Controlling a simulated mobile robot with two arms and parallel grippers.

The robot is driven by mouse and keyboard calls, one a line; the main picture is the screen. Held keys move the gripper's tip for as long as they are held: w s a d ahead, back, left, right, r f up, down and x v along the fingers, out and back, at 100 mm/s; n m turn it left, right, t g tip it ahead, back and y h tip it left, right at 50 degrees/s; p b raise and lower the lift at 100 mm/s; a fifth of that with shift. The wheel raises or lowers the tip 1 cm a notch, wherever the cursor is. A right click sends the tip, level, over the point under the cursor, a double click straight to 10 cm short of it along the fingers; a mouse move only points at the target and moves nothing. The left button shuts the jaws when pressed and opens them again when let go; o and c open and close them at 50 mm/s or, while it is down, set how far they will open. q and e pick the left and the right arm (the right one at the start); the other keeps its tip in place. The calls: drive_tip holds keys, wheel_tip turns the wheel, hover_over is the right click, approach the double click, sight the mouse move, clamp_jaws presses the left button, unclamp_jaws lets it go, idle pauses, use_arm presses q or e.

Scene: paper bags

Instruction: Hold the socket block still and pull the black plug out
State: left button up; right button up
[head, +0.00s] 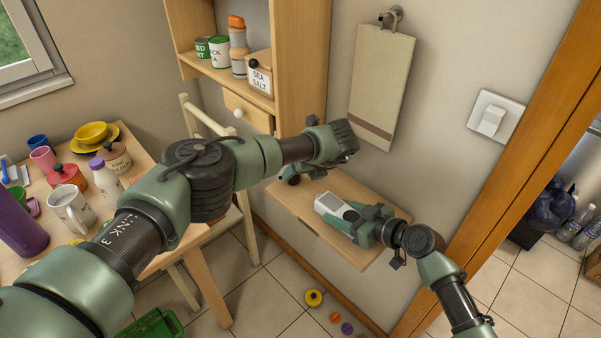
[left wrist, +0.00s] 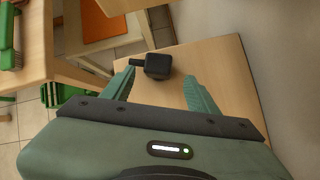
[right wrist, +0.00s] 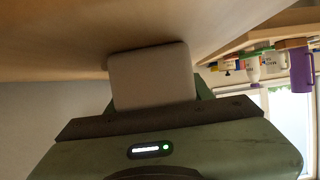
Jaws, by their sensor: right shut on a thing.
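The socket block (head: 334,206), pale with a grey face, is at the wooden wall shelf. My right gripper (head: 362,220) is shut on it; the right wrist view shows its pale side (right wrist: 152,75) between the fingers. My left gripper (head: 300,172) is over the shelf's left end. In the left wrist view its fingers (left wrist: 160,82) are open and spread, with nothing between them touching. The black plug (left wrist: 158,66), a dark block with a stub pointing left, lies just past the fingertips, apart from the socket block. In the head view my left gripper mostly hides it.
The wooden wall shelf (head: 290,200) is bare between the grippers. A towel (head: 380,85) hangs above it and a light switch (head: 493,118) is to the right. A table (head: 135,235) with mugs and pots stands left, beside a chair. Small round things lie on the floor.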

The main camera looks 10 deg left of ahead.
use_arm(q)
drive_tip(key=v, duration=1.2)
idle(0.3)
use_arm(e)
drive_tip(key=o, duration=1.6)
drive_tip(key=v, duration=1.2)
drive_tip(key=shift+s+d+f, duration=0.1)
